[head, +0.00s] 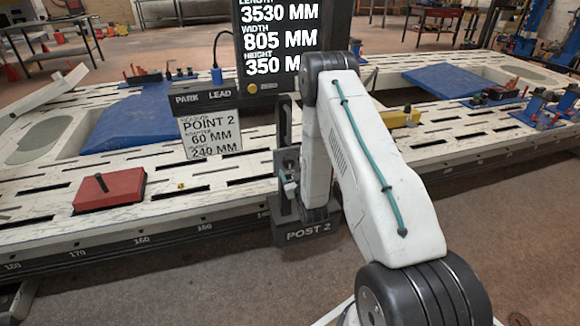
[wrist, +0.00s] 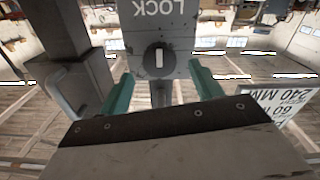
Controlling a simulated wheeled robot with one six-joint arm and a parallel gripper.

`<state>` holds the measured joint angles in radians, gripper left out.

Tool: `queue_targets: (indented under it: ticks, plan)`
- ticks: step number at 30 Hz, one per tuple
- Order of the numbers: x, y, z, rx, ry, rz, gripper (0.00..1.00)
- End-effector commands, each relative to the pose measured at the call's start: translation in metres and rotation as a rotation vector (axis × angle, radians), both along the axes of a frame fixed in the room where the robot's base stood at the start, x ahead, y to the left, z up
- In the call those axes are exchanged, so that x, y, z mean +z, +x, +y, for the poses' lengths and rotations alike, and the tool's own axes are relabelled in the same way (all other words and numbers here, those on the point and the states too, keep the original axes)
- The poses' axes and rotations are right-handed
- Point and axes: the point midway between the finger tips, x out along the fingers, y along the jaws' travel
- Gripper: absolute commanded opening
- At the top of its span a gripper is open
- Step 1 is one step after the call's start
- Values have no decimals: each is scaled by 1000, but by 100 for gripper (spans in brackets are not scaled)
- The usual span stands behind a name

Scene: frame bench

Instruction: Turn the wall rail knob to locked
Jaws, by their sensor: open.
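In the wrist view a dark round knob (wrist: 159,58) with a pale pointer bar sits on a grey plate (wrist: 188,42) lettered LOCK, which appears upside down. The bar lies along the picture's vertical. My gripper (wrist: 162,88) is open, with one teal finger to each side of the knob's line and no visible contact with it. In the head view a dark upright post (head: 284,125) stands on a base marked POST 2 (head: 308,231). The knob's face cannot be made out there, and my arm hides part of the post area.
A white slotted frame bench (head: 215,171) fills the middle. It carries a red box (head: 109,190), a blue sheet (head: 140,123) and a yellow block (head: 405,117). Floor (head: 480,240) is open at the right.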

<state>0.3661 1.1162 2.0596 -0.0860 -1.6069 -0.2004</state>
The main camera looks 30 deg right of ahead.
Motion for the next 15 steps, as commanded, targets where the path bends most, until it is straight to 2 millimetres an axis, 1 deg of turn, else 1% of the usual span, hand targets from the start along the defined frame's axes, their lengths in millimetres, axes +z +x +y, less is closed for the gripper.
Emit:
queue_targets:
  ticks: [1,3,6,10,15]
  plan:
    - [0,9,-2,0,-1,-2,65]
    - [0,19,-5,0,0,-1,65]
    - [0,30,-8,0,0,0,65]
    - [0,37,-11,0,2,2,65]
    - [0,39,-11,0,2,2,65]
